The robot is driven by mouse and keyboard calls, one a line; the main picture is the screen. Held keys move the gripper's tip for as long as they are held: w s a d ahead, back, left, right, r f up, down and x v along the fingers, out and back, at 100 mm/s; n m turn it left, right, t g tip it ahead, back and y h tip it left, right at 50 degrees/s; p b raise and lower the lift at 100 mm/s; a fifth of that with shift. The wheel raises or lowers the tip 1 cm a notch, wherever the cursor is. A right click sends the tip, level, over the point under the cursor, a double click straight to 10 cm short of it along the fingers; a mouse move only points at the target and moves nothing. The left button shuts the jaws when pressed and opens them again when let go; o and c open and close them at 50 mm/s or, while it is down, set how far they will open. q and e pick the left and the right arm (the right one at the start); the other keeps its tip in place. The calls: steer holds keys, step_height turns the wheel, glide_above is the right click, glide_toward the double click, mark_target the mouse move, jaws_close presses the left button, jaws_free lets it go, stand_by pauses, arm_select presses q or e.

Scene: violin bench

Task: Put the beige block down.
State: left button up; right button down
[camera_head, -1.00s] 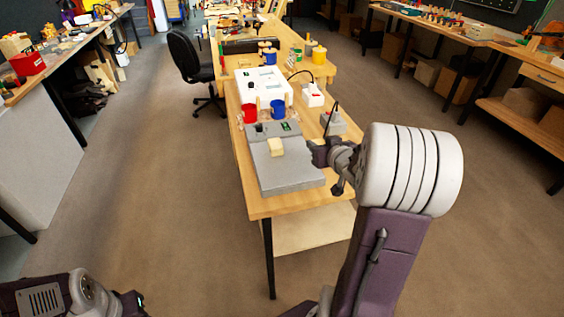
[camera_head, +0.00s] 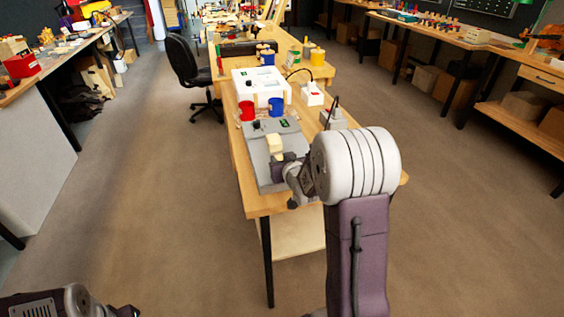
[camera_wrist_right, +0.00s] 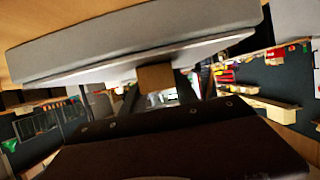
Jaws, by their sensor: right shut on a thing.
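The beige block (camera_head: 274,143) shows over the grey plate (camera_head: 266,176) on the wooden bench. My right gripper (camera_head: 276,156) is shut on it, coming from the near right. In the right wrist view the block (camera_wrist_right: 155,77) sits between the two fingers of the right gripper (camera_wrist_right: 158,90), with the grey plate (camera_wrist_right: 130,40) across the top. I cannot tell whether the block touches the plate. My left gripper (camera_head: 126,311) is at the bottom left, away from the bench, and its jaws are too small and cut off to read.
A red cup (camera_head: 247,110) and a blue cup (camera_head: 276,107) stand behind the plate. A white device (camera_head: 262,85) is farther back. A grey box with a cable (camera_head: 333,119) stands to the right. The plate's near part is bare.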

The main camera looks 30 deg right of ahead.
steer(key=c, duration=1.4)
jaws_free()
steer(key=shift+f, duration=0.15)
steer(key=o, duration=0.5)
steer(key=shift+c, duration=0.2)
